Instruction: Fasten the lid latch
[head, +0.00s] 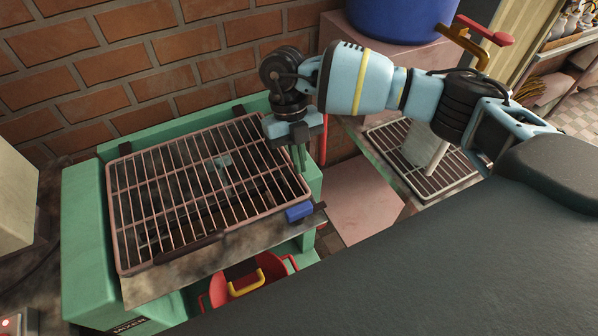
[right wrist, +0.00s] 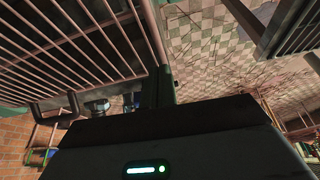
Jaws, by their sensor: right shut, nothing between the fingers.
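The lid (head: 190,185) is a pinkish wire grille lying over the open top of the green mixer (head: 85,215). The lid latch, a blue block (head: 299,212), sits at the lid's front right corner on the mixer's metal rim. My right gripper (head: 301,165) points down at the lid's right edge, behind the latch and apart from it. It is shut and empty. The lid's bars (right wrist: 70,50) fill the upper left of the right wrist view. I cannot make out the latch there. My left gripper is out of view.
A red bucket with a yellow handle (head: 245,285) is below the mixer's front. A brick wall (head: 120,70) stands behind. A second grated machine (head: 425,165) is to the right, with a blue drum (head: 400,18) behind it.

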